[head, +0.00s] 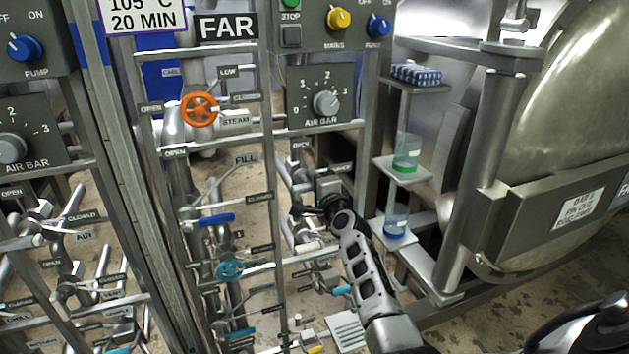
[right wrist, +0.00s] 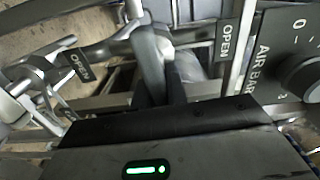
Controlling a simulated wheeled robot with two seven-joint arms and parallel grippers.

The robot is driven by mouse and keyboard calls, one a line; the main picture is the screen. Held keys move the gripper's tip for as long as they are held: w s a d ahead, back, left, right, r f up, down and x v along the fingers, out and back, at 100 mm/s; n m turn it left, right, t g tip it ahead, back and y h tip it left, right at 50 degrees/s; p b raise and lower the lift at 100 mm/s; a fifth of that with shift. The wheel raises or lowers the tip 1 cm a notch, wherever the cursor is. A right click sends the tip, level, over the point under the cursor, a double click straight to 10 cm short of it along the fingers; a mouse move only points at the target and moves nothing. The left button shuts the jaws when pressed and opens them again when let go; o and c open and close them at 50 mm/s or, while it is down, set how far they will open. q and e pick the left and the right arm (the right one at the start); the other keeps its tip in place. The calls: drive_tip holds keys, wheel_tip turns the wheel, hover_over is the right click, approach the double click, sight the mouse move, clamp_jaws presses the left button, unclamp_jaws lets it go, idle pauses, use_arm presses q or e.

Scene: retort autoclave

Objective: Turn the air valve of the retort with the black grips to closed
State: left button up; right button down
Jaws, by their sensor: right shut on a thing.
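My right gripper (head: 322,208) is at the pipework below the AIR BAR dial panel (head: 324,93) of the station with the FAR sign (head: 228,27). It is shut on a grey valve lever, and the fingers mostly hide the lever in the head view. In the right wrist view the lever (right wrist: 150,62) rises from between the dark fingertips (right wrist: 165,92). An OPEN tag (right wrist: 228,42) is right of it and another OPEN tag (right wrist: 80,66) left. I cannot make out any black grip on the lever. My left gripper is out of view.
An orange STEAM handwheel (head: 199,109), a blue lever (head: 217,219) and a teal handwheel (head: 229,269) are left of my right gripper. Upright posts frame the pipework. Shelves with a green-based jar (head: 407,153) and the large steel vessel (head: 565,110) stand to the right.

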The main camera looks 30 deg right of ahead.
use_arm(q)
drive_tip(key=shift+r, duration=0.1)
use_arm(e)
drive_tip(key=shift+f+m, duration=0.15)
drive_tip(key=shift+m, duration=0.35)
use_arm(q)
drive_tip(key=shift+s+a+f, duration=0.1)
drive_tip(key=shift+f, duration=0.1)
use_arm(e)
drive_tip(key=c, duration=1.4)
unclamp_jaws()
drive_tip(key=shift+s, duration=0.1)
